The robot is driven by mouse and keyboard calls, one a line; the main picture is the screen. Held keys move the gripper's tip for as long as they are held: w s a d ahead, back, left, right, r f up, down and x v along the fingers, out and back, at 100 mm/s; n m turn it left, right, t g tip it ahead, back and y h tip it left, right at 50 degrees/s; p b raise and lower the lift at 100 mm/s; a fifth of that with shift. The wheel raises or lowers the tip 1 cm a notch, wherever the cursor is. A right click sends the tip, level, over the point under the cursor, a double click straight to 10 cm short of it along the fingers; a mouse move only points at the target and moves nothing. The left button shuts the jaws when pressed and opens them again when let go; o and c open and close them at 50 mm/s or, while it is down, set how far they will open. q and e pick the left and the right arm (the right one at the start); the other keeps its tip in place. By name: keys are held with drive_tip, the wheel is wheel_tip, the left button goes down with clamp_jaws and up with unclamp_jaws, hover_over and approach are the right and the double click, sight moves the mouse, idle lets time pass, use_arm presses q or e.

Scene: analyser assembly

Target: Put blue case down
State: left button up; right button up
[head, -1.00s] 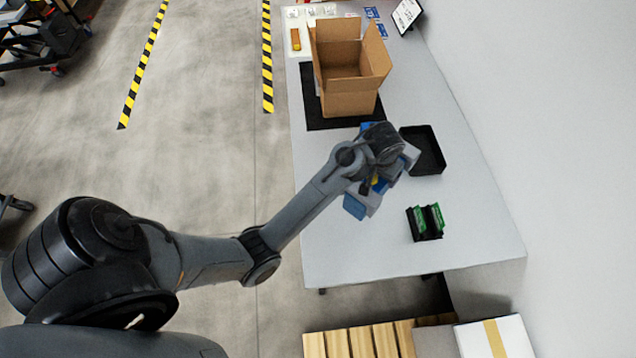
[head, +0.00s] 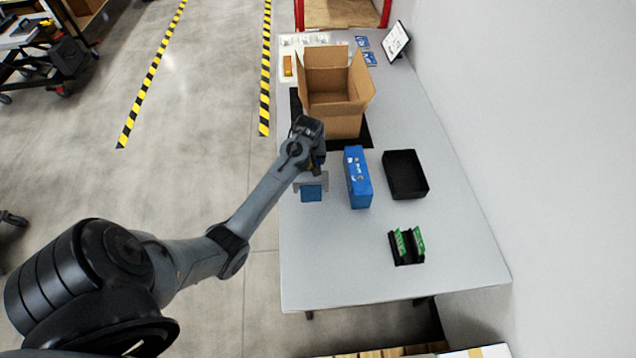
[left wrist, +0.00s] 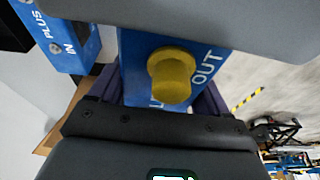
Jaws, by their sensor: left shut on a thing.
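My left gripper (head: 311,180) is over the left part of the table, in front of the cardboard box. It is shut on a blue case (head: 311,194), mostly hidden by the gripper in the head view. In the left wrist view, this held case (left wrist: 134,62) shows a yellow knob (left wrist: 172,75) and the word OUT between the fingers. Whether it touches the table is unclear. Another blue case (head: 358,178) stands on the table to its right, apart from it in the head view; the left wrist view shows its lettering (left wrist: 62,38). My right gripper is not in view.
An open cardboard box (head: 334,124) stands on a black mat (head: 366,138) at the back. A black tray (head: 405,175) lies right of the standing case. A black holder with green boards (head: 407,247) is nearer. The table's front left (head: 325,260) is clear.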

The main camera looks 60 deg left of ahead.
use_arm(q)
drive_tip(key=shift+a+f, duration=0.1)
drive_tip(key=shift+a, duration=0.45)
drive_tip(key=x, duration=0.3)
drive_tip(key=d+x, duration=0.1)
drive_tip(key=x, duration=0.1)
drive_tip(key=shift+s+a+f, duration=0.1)
drive_tip(key=shift+s+f, duration=0.2)
drive_tip(key=shift+s, duration=0.05)
drive_tip(key=shift+f+b, duration=0.3)
drive_tip(key=shift+f, duration=1.85)
drive_tip(key=shift+f, duration=0.15)
drive_tip(key=o, duration=1.7)
drive_tip(key=shift+o, duration=0.2)
